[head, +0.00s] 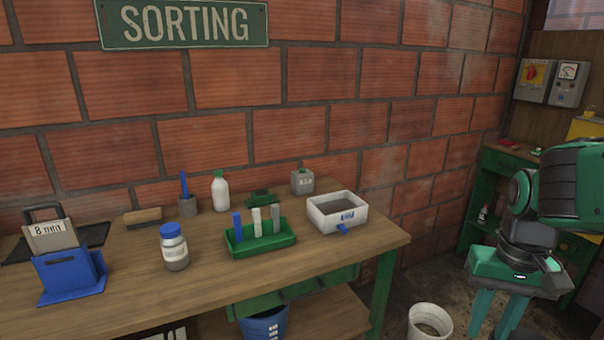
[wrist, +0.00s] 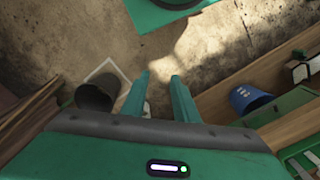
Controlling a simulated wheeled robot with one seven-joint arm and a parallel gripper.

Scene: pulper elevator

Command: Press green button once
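I cannot make out a green button for certain in either view. A small dark green object (head: 262,197) sits at the back of the workbench, but I cannot tell what it is. A grey box (head: 302,181) with a small knob on top stands to its right. My gripper (head: 496,318) hangs with its fingers down, right of the workbench and apart from everything. In the wrist view my gripper (wrist: 160,76) shows two green fingers apart, with nothing between them, above the floor.
The workbench (head: 130,255) holds a blue holder (head: 70,277), a jar (head: 174,250), a green rack (head: 261,242) and a white tray (head: 336,210). A white bucket (head: 429,322) stands on the floor. Wall boxes with a red knob (head: 535,75) and a gauge (head: 569,72) hang at the upper right.

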